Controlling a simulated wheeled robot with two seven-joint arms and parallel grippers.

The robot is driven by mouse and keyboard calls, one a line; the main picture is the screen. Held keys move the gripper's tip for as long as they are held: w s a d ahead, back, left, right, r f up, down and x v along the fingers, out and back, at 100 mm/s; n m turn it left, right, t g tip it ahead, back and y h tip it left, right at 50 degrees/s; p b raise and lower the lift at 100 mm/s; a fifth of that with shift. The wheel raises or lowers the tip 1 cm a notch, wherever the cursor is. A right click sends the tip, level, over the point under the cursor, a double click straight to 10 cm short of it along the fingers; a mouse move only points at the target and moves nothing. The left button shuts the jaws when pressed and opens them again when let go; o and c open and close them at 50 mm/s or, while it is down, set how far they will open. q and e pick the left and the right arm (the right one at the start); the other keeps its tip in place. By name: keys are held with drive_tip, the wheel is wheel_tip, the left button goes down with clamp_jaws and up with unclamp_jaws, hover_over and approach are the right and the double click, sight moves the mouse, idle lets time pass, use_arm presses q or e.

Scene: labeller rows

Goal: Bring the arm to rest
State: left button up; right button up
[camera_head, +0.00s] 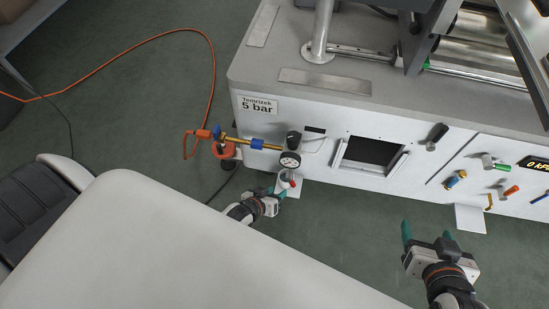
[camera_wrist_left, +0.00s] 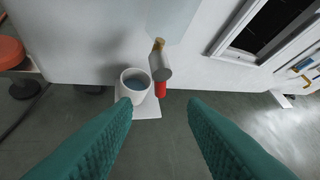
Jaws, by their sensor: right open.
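Beyond the fingertips a white cup (camera_wrist_left: 135,92) holding bluish liquid stands on a small white ledge. A metal tap with a red handle (camera_wrist_left: 160,90) is beside the cup. My right gripper (camera_head: 427,232) is at the lower right, in front of the panel. Its teal fingers are apart and empty.
An orange hose (camera_head: 212,75) crosses the green floor. The floor between my grippers is clear.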

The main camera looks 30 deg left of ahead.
idle(0.4)
